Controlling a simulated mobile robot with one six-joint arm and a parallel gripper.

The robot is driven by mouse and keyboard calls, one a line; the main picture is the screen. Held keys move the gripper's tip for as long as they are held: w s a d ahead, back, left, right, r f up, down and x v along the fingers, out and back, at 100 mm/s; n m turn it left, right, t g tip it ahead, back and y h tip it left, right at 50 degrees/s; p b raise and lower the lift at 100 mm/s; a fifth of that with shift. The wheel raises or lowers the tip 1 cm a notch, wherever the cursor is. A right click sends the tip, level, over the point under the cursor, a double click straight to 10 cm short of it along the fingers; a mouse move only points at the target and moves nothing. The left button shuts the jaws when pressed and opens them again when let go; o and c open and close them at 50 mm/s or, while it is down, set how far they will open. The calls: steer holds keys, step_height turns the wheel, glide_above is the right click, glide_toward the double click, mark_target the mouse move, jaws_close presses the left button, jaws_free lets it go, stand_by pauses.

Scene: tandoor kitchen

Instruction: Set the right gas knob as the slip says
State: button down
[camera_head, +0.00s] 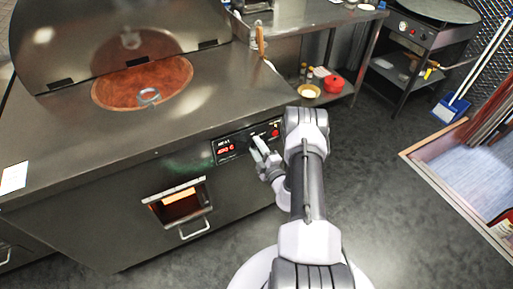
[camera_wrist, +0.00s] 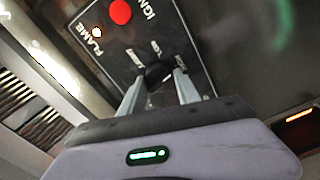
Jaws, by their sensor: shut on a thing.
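The control panel (camera_head: 228,143) on the tandoor counter's front has a "HEAT" label and a lit red display. My gripper (camera_head: 262,152) reaches the panel from the right. In the wrist view, my gripper (camera_wrist: 160,88) is shut on a black knob (camera_wrist: 157,72), one finger on each side. Small white markings surround the knob, partly covered and too blurred to read surely. A red button (camera_wrist: 120,12) marked "IGN" and a glowing lamp (camera_wrist: 97,32) marked "FLAME" are on the same panel. A white paper slip (camera_head: 14,178) lies at the counter's left edge; its writing is unreadable.
The tandoor opening (camera_head: 118,88) holds a grey ring-shaped thing (camera_head: 148,97). An open hatch (camera_head: 180,206) with a handle is below left of the panel. A steel side table (camera_head: 310,14) stands behind. The floor to the right is clear up to a blue dustpan (camera_head: 450,108).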

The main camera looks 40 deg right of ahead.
steer(key=shift+m, duration=1.1)
steer(key=c, duration=0.9)
jaws_free()
steer(key=p+v, duration=0.4)
steer(key=v, duration=1.3)
steer(key=shift+s+a+p, duration=0.15)
steer(key=shift+s+p, duration=0.05)
steer(key=shift+p, duration=0.1)
steer(key=shift+r, duration=0.1)
